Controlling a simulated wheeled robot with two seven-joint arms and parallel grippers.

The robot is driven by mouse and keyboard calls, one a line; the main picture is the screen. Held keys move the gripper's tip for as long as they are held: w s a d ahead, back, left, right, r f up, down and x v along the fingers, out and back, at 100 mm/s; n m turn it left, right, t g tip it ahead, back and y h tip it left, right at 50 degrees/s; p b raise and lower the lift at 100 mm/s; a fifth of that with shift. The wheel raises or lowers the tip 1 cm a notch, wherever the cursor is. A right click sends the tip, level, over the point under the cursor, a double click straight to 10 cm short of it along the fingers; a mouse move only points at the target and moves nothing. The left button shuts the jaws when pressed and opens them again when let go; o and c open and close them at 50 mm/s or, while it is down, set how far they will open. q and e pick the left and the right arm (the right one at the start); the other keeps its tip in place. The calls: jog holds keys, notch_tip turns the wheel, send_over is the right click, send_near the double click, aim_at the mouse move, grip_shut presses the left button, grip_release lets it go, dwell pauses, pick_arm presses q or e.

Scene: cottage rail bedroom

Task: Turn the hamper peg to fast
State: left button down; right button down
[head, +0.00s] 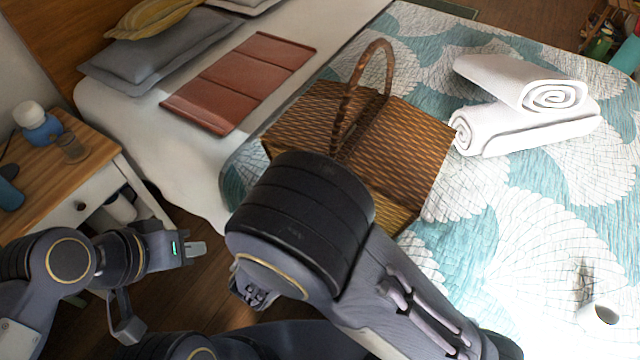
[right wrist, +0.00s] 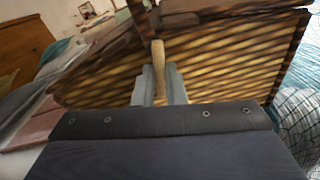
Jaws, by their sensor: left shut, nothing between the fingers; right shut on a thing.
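The wicker hamper (head: 420,140) with its arched handle (head: 375,75) stands on the bed. Its woven front (right wrist: 225,75) fills much of the right wrist view. The pale wooden peg (right wrist: 158,58) stands upright in that view against the woven front, below a dark strap. My right gripper (right wrist: 158,88) is shut on the peg, one grey finger on each side. In the head view my right arm hides the peg and the hamper's near side. My left gripper (head: 196,249) is shut and empty, over the floor beside the bed, well away from the hamper.
Rolled white towels (head: 525,95) lie right of the hamper. A folded reddish cloth (head: 240,80) and grey pillows (head: 160,55) lie on the bed at left. A wooden nightstand (head: 85,165) with a bottle and a glass stands near my left arm. A white mug (head: 598,314) is at lower right.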

pick_arm(q)
jog(key=shift+r+p, duration=1)
jog(key=shift+r, duration=0.25)
pick_arm(e)
jog(key=shift+n, duration=1.5)
jog(key=c, duration=1.5)
grip_release()
